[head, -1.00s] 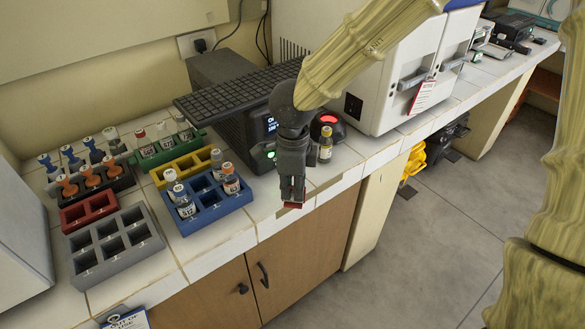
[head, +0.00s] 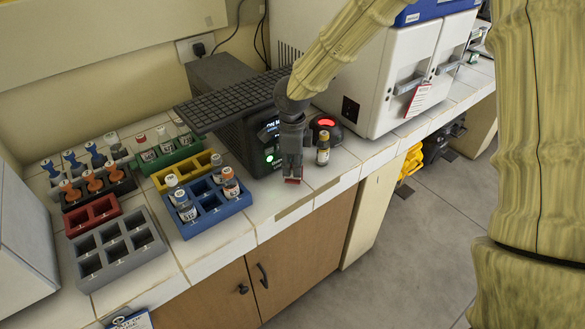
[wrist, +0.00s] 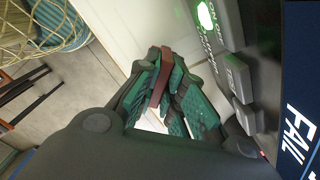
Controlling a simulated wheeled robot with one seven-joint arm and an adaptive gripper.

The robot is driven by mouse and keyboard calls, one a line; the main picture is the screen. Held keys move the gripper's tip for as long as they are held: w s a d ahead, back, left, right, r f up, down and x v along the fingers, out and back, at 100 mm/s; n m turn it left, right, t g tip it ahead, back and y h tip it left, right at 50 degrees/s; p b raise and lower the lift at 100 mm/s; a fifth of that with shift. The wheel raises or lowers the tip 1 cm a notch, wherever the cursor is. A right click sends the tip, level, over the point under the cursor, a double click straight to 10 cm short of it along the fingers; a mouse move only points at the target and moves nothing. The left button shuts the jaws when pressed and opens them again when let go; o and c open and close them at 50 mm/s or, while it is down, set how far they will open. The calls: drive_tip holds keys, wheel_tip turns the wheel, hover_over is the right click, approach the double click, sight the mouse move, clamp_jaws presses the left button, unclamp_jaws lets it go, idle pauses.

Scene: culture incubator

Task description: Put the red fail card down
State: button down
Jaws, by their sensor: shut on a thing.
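My gripper (head: 292,172) points down above the tiled bench's front part, in front of the dark device. It is shut on the red fail card (head: 293,181), of which only a small red edge shows below the fingertips. In the wrist view my gripper (wrist: 160,95) has its green-padded fingers closed on the dark red card (wrist: 161,76). The card's face is turned away or hidden. Whether its lower edge touches the tiles I cannot tell.
The dark device (head: 262,140) with a lit screen stands close behind my gripper. A blue rack (head: 222,205) with vials stands left. Tiles between are clear.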

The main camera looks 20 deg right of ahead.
sight(292, 165)
drive_tip(key=shift+f, duration=0.65)
drive_tip(key=shift+f, duration=0.15)
drive_tip(key=c, duration=1.5)
unclamp_jaws()
wheel_tip(292, 165, up, 12)
drive_tip(key=shift+r+b, duration=0.15)
drive_tip(key=shift+b, duration=0.5)
